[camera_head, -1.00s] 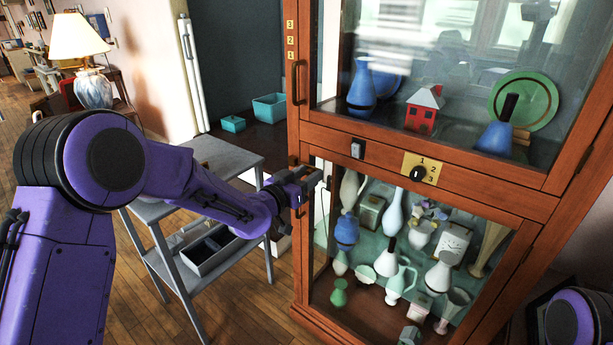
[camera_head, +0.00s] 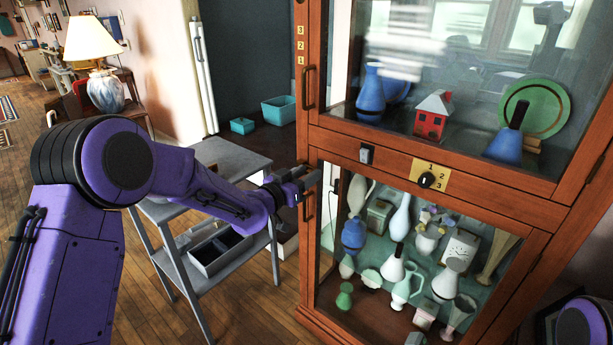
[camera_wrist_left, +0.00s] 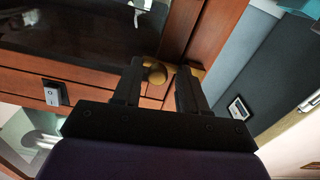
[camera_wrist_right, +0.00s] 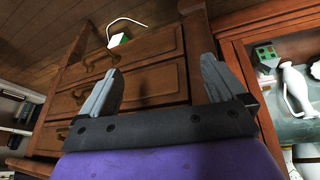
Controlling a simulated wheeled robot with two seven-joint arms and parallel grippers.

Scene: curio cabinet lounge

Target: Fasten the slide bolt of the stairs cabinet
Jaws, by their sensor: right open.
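The tall wood-and-glass cabinet (camera_head: 480,198) stands at the right in the head view. My left gripper (camera_head: 314,180) is at its left front edge, by the rail between the upper and lower glass doors. In the left wrist view, a round brass knob (camera_wrist_left: 157,73) sits between the fingers of my left gripper (camera_wrist_left: 158,88). The fingers stand apart, with gaps beside the knob. A brass piece (camera_wrist_left: 198,72) shows behind the right finger. I cannot tell the bolt's position, as the fingers hide part of it. My right gripper (camera_wrist_right: 158,85) is open and empty, facing wooden drawers (camera_wrist_right: 125,85).
The cabinet's rail carries a grey switch (camera_head: 366,154) and a numbered dial (camera_head: 428,180). Vases and figures stand behind the glass. A grey side table (camera_head: 235,155) stands under my left arm, with a lamp (camera_head: 95,60) farther back. Floor (camera_head: 140,300) shows at lower left.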

